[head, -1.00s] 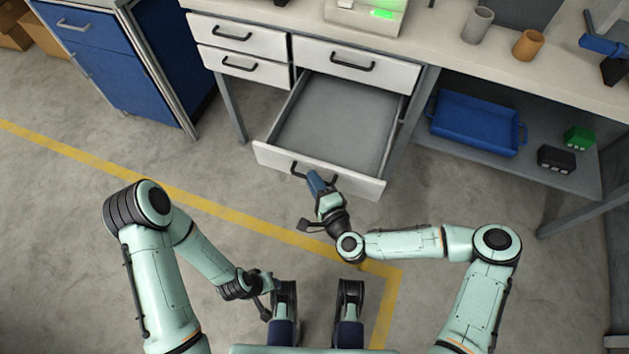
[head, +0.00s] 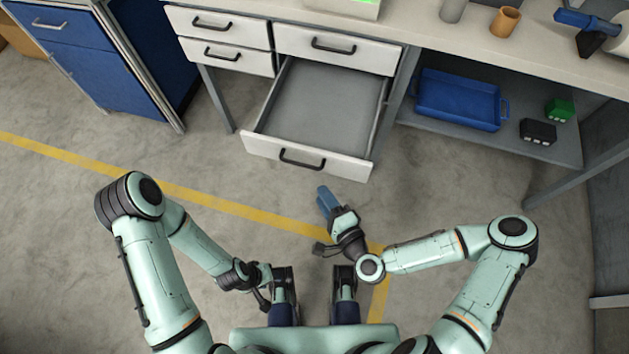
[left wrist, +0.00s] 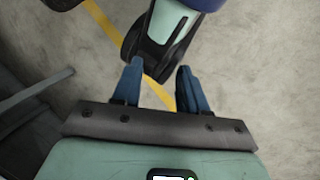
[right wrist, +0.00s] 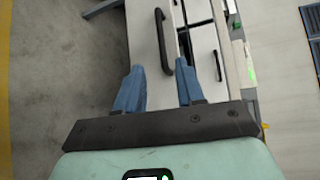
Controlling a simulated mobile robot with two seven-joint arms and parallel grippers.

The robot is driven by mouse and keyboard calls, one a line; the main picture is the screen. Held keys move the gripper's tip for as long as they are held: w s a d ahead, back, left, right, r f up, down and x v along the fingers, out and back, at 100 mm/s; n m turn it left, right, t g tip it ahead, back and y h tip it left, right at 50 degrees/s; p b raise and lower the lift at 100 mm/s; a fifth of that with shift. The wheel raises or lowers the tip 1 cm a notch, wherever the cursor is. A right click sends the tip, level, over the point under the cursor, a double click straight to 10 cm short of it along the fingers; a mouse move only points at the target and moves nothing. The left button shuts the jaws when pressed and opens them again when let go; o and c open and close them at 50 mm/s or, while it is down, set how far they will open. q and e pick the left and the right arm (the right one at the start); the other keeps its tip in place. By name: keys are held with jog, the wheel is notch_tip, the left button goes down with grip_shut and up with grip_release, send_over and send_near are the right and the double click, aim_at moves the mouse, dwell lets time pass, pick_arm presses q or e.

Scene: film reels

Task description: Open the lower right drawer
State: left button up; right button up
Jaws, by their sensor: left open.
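The lower right drawer (head: 316,104) of the white workbench is pulled well out, and its grey inside is empty. Its front panel (head: 262,149) carries a dark bar handle (head: 302,159). My right gripper (head: 328,203) is in front of the handle, a short way clear of it. In the right wrist view my right gripper (right wrist: 158,88) has its blue fingers apart with nothing between them, and the handle (right wrist: 163,42) is beyond the fingertips. My left gripper (left wrist: 160,80) is open and empty, low near my base.
The upper right drawer (head: 334,47) and two left drawers (head: 226,54) are shut. A blue cabinet (head: 90,50) stands to the left. A blue tray (head: 458,100), a black box (head: 538,131) and a green box (head: 559,109) sit on the lower shelf at right. Floor before the drawer is clear.

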pick_arm(q)
jog(key=shift+s+d+r+g+p, duration=0.25)
jog(key=shift+s+r+p, duration=0.1)
jog(key=shift+s+r, duration=0.3)
jog(key=shift+s+d+r+g+p, duration=0.2)
jog(key=shift+s+r+p, duration=0.15)
jog(key=shift+s+r, duration=0.2)
pick_arm(e)
jog(key=shift+v, duration=0.95)
pick_arm(q)
jog(key=shift+r, duration=0.1)
pick_arm(e)
jog(key=shift+r, duration=0.2)
